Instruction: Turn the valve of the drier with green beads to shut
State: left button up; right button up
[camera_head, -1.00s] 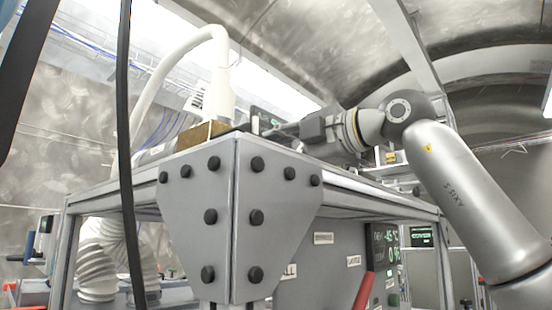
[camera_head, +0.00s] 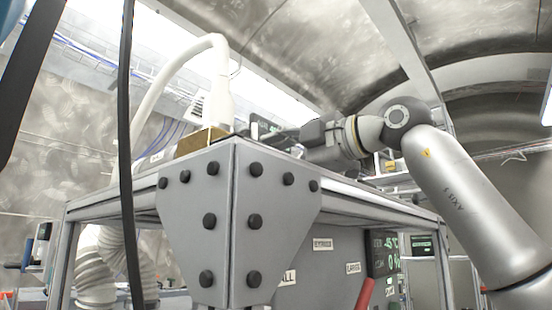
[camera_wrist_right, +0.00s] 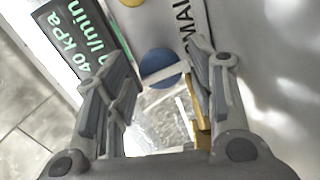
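My right gripper (camera_head: 275,135) is above the top of the grey bolted frame in the head view, reaching left. In the right wrist view the right gripper (camera_wrist_right: 160,75) is open, with nothing held between its fingers. A round blue knob (camera_wrist_right: 158,64) with a pale bar across it shows between and beyond the fingertips. I cannot tell whether it touches them. No green beads show, so I cannot tell which drier the knob belongs to. My left gripper is not in view.
A dark display (camera_wrist_right: 80,38) with green figures lies left of the knob, and a label (camera_wrist_right: 192,20) lies to its right. A brass-coloured block (camera_head: 200,139) and a white hose (camera_head: 160,75) stand on the grey frame (camera_head: 235,215). A red handle (camera_head: 364,294) is below.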

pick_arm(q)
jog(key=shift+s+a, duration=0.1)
pick_arm(e)
jog(key=v, duration=1.2)
